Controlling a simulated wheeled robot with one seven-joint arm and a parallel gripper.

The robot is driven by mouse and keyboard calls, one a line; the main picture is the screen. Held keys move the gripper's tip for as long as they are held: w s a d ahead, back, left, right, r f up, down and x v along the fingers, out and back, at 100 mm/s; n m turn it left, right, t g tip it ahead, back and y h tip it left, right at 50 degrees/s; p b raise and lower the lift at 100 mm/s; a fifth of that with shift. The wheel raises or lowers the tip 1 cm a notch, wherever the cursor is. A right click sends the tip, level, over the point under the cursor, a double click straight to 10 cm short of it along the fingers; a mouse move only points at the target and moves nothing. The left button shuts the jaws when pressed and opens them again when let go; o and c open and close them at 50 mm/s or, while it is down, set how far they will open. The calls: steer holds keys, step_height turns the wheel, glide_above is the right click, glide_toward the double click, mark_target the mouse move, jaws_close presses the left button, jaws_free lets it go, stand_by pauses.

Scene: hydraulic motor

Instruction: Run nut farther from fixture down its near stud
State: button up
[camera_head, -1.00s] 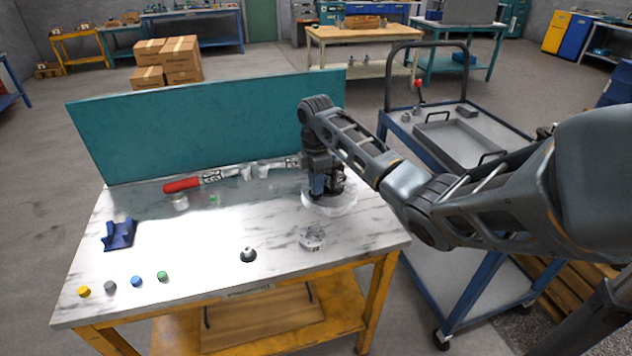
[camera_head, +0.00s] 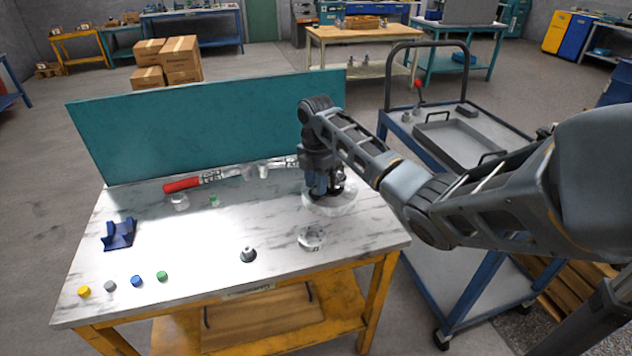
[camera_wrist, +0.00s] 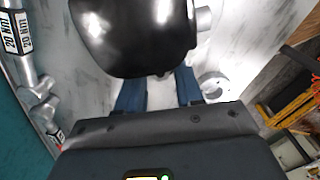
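My gripper (camera_head: 322,192) points down at the clear or whitish round fixture (camera_head: 345,207) on the right part of the marble-topped bench. In the wrist view, the two blue fingers of my gripper (camera_wrist: 160,92) stand apart, with a pale grey surface between them. A large glossy black rounded body (camera_wrist: 135,40) covers their tips, so I cannot tell whether they grip anything. Dark parts at the fixture show beside the fingers in the head view. Neither nut nor the studs can be made out.
A grey metal round part (camera_head: 312,238) and a small dark-based part (camera_head: 248,254) lie in front. A red-handled wrench (camera_head: 182,185) lies along the teal back panel (camera_head: 200,125). A blue holder (camera_head: 118,234) and several coloured caps are at left.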

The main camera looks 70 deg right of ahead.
steer(key=n, duration=0.5)
steer(key=shift+n, duration=0.3)
steer(key=shift+c, duration=0.2)
jaws_close()
steer(key=m, duration=0.5)
steer(key=shift+m, duration=0.4)
steer(key=m, duration=0.4)
steer(key=shift+m, duration=0.3)
jaws_free()
steer(key=shift+o, duration=0.2)
steer(key=shift+f, duration=0.1)
